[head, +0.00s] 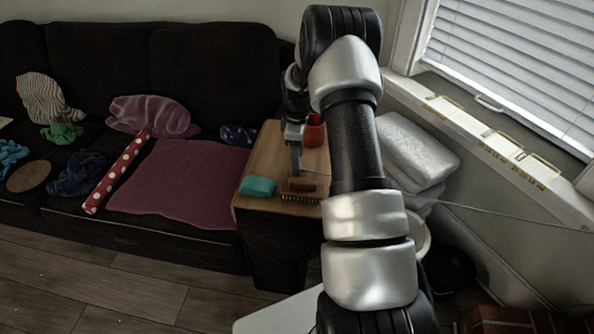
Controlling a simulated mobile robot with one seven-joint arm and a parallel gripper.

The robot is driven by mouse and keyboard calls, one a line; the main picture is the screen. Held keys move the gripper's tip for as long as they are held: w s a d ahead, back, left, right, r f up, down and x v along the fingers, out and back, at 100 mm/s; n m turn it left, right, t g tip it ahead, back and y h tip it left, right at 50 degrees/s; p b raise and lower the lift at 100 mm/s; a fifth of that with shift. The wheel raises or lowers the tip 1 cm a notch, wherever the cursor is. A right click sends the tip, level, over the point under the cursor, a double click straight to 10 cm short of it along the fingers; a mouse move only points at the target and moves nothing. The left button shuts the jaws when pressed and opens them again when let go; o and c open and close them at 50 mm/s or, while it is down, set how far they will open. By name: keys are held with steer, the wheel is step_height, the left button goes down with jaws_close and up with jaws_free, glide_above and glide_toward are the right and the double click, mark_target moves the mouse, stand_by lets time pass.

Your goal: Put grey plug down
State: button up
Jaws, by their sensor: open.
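My gripper (295,168) points down over the wooden top of a small side table (264,163) and is open. Its fingers are seen nearly edge-on, so the gap between them does not show clearly. I cannot make out the grey plug as a separate shape near the fingertips. A thin grey cord (500,213) comes from the right, passes behind my arm and seems to reach the tabletop by my gripper. Whether the fingers touch anything is too small to tell.
On the table, a teal block (258,187) and a brown brush (299,188) lie near the front edge, and a red pot (314,131) stands behind. A dark sofa (215,75) with cloths is left; wrapped white bundles (418,150) are right, below the window sill.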

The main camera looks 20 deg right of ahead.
step_height(320, 180, down, 4)
steer(key=shift+w+f+b, duration=0.1)
steer(key=shift+b, duration=0.4)
steer(key=shift+c, duration=0.3)
jaws_close()
